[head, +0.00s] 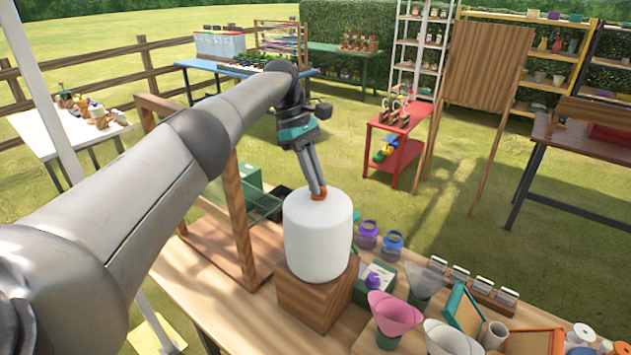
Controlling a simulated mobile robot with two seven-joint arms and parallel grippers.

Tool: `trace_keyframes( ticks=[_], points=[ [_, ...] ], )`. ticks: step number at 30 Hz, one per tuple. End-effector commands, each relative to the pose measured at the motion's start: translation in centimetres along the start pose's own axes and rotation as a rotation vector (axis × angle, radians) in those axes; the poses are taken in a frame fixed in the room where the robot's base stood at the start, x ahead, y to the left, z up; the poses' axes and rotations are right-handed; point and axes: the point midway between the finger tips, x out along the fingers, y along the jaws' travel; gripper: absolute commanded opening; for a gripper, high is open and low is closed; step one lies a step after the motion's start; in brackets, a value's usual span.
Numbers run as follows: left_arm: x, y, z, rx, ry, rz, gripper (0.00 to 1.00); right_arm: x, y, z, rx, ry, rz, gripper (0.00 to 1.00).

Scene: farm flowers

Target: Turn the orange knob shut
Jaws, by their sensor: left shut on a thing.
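The orange knob (319,194) sits at the top of a white rounded tank (318,240). The tank stands upright on a wooden block (316,297) on the wooden table. My left gripper (318,192) points down from above with its fingers closed on the orange knob. The fingers cover part of the knob, so I cannot tell how far it is turned. My right gripper is not in view.
A wooden frame (240,220) stands left of the tank. Purple (367,236) and blue (391,246) jars stand to its right. Pink (396,312) and white (450,338) cones and a card holder (473,285) crowd the table's right part. Grass lies beyond.

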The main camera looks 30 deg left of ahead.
Motion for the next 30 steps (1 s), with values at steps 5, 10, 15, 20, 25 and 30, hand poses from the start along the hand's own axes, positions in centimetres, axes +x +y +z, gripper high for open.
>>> trace_keyframes(
  ticks=[5,10,15,20,25,30],
  points=[
    [-0.18,0.14,0.04,0.029,0.002,-0.006,0.0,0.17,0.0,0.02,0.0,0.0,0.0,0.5],
    [-0.17,0.12,0.02,0.042,0.002,-0.012,0.0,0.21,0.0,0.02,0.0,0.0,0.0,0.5],
    [-0.19,0.11,0.01,0.045,0.003,-0.013,0.0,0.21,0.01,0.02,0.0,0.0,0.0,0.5],
    [-0.19,0.11,0.01,0.045,0.003,-0.013,0.0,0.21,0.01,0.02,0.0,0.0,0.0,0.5],
    [-0.18,0.1,0.01,0.045,0.002,-0.013,0.24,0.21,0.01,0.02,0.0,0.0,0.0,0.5],
    [-0.1,0.07,-0.01,0.043,0.002,-0.015,0.42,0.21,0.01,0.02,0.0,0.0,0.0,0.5]
  ],
)
